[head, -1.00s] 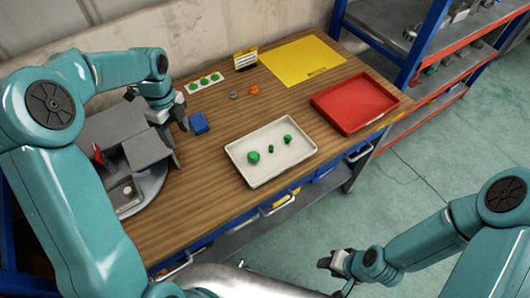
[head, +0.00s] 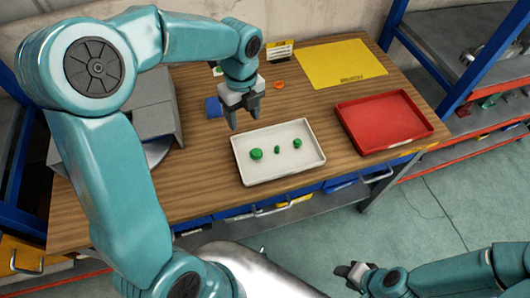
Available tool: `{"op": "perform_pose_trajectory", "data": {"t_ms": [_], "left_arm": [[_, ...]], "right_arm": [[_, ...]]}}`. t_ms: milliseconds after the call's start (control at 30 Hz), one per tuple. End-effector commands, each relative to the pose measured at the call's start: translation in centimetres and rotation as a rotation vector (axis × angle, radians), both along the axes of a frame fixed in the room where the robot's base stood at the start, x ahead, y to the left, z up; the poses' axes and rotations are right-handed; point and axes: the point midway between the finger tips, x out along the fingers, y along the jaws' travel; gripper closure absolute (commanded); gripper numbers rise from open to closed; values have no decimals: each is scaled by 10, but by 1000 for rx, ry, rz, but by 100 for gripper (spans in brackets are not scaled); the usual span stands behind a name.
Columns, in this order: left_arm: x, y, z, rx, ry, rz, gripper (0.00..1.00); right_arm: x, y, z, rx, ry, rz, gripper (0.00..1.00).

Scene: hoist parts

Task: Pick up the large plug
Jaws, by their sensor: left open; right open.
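Three green plugs lie apart in a white tray (head: 300,165) on the wooden table. The large plug (head: 256,154) is the leftmost and widest. A small plug (head: 277,149) is in the middle and another plug (head: 297,143) is at the right. My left gripper (head: 244,125) points down with its fingers apart, empty, above the table by the tray's back left corner. It is apart from the large plug. My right gripper (head: 350,270) is open and empty, low in front of the table over the floor.
A red tray (head: 425,136) stands to the right of the white tray. A yellow mat (head: 340,62) lies behind it. A blue block (head: 213,107) and an orange ring (head: 279,85) are near my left gripper. A grey machine (head: 155,110) stands at the left, partly hidden by my arm.

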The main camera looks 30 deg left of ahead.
Motion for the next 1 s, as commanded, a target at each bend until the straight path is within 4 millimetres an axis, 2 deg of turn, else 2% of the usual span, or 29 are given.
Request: {"op": "perform_pose_trajectory", "data": {"t_ms": [167, 267, 633, 1000], "left_arm": [[3, -14, 9, 2, -43, -44, 43], [2, -17, 1, 2, -43, -55, 43], [0, -16, -80, 1, -41, -55, 43], [4, -23, -119, 0, -40, -55, 43]], "right_arm": [[0, 0, -7, 0, 0, 1, 57], [0, 0, -7, 0, 0, 1, 57], [0, 0, -2, 0, 0, 1, 57], [0, 0, 5, 0, 0, 0, 57]]}}
